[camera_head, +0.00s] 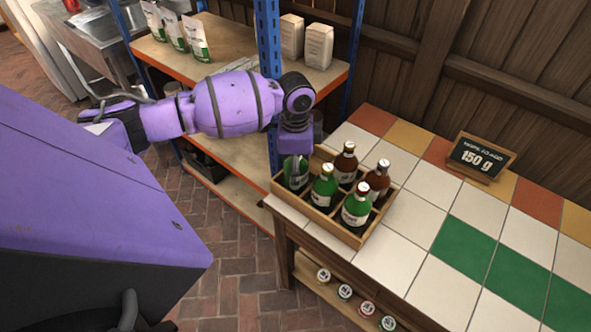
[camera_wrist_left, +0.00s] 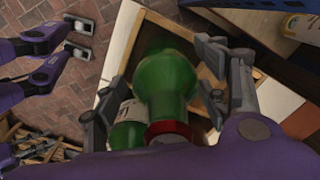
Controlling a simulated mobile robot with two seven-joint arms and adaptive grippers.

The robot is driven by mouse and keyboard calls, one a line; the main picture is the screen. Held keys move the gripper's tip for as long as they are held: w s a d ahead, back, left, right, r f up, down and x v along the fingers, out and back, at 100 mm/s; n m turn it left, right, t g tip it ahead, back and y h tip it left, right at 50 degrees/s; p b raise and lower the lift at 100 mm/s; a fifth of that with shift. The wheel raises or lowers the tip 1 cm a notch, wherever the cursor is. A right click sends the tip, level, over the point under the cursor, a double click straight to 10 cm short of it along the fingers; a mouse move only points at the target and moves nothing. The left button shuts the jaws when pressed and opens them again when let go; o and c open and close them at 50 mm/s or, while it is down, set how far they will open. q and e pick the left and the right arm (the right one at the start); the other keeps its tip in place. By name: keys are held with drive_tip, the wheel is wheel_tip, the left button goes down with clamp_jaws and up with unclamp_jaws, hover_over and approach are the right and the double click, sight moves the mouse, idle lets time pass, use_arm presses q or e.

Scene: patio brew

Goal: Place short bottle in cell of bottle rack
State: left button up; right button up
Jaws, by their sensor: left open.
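The bottle rack (camera_head: 332,231) is a wooden crate with cells at the near left corner of the tiled counter. A green bottle (camera_head: 303,180) stands in its left corner cell, partly hidden by my left gripper (camera_head: 292,163). In the left wrist view this green bottle (camera_wrist_left: 166,78) with a red neck ring lies between the two fingers of the left gripper (camera_wrist_left: 170,100). The fingers are open, on either side of the bottle. Two more green bottles (camera_head: 324,189) (camera_head: 356,206) and two brown bottles (camera_head: 345,166) (camera_head: 377,181) stand upright in other cells.
A shelf unit (camera_head: 228,52) with bags and packages stands behind and left of the counter, its blue post (camera_head: 267,60) close to my arm. A "150 g" sign (camera_head: 482,157) stands at the back. The tiled top right of the rack is clear. Several capped bottles (camera_head: 345,291) are on the shelf below.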

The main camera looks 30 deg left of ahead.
use_arm(q)
wheel_tip(320, 180, up, 11)
idle(0.3)
